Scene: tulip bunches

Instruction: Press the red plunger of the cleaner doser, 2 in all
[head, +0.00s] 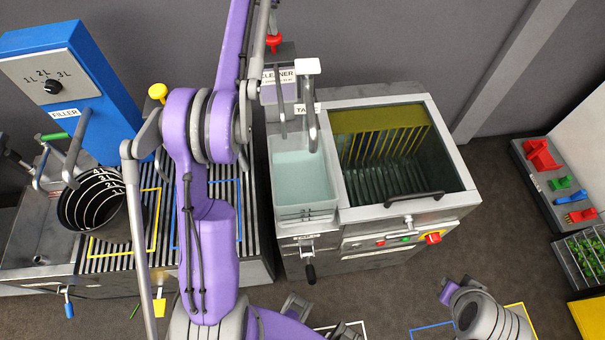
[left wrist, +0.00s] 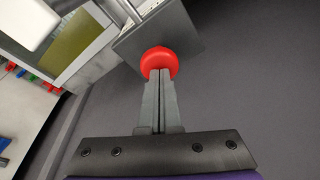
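The cleaner doser (head: 279,92) is a grey unit on the wall behind the sink, with a label reading CLEANER. Its round red plunger (head: 274,43) sits at the top. In the left wrist view the red plunger (left wrist: 159,62) is straight ahead, in front of the grey doser body (left wrist: 160,33). My left gripper (left wrist: 160,78) is shut with nothing between its fingers. Its fingertips are at the plunger's near edge and overlap it in view; I cannot tell whether they press it. My right gripper is not clearly in view.
A tap (head: 309,95) and a water-filled sink (head: 303,180) lie below the doser, beside a deep tank with a rack (head: 388,150). The blue filler (head: 85,95) and a black bucket (head: 90,205) stand left. My left arm crosses the middle.

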